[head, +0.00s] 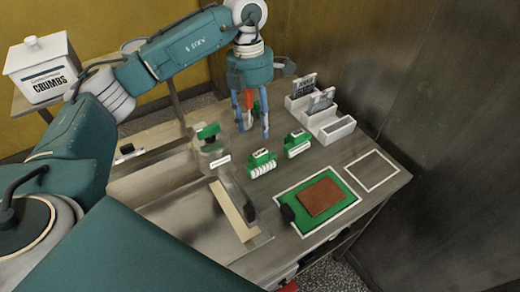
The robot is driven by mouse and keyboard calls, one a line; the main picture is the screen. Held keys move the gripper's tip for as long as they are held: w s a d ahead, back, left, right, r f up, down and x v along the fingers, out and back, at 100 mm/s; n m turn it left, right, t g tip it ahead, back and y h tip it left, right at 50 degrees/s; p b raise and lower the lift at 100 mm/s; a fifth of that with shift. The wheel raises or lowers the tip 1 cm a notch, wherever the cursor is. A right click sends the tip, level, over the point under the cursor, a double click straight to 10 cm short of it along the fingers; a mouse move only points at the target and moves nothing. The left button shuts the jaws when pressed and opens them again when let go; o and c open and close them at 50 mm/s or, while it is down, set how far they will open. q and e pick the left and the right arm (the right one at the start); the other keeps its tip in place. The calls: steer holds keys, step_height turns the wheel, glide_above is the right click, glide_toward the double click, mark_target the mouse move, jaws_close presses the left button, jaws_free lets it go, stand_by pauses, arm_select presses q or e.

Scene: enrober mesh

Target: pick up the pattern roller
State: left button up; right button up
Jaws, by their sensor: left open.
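Two green-handled tools with white ridged undersides stand on the table: one nearer (262,164) and one farther right (298,144). They look like rollers, but I cannot tell which is the pattern roller. My left gripper (253,128) points down above and behind them, with its fingers apart. A bit of green shows by its fingers, and I cannot tell whether that is part of another tool. Neither of the two tools is held. My right gripper is not in view.
A white rack (320,115) with dark cards stands at the back right. A green board (340,207) bears a brown slab, with a white outlined square (371,170) beside it. A clear-sided tray (190,235) lies at front left. A white crumbs box (42,68) stands far left.

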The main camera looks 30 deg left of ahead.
mark_target(259, 152)
arm_select(q)
steer(key=f, duration=0.1)
steer(key=f+p, duration=0.1)
steer(key=s+f, duration=0.1)
steer(key=f, duration=0.1)
steer(key=shift+d+f+p, duration=0.1)
steer(key=shift+d+p, duration=0.2)
steer(key=shift+d, duration=0.1)
steer(key=shift+f, duration=0.3)
steer(key=f+p, duration=0.2)
steer(key=f, duration=0.2)
steer(key=shift+d+f+p, duration=0.15)
steer(key=shift+d+p, duration=0.1)
steer(key=shift+p, duration=0.15)
steer(key=shift+s+f, duration=0.1)
steer(key=shift+f, duration=0.45)
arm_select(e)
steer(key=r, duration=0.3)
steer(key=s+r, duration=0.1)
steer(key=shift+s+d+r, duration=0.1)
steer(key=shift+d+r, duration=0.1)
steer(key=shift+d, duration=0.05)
arm_select(q)
steer(key=c, duration=1.2)
jaws_close()
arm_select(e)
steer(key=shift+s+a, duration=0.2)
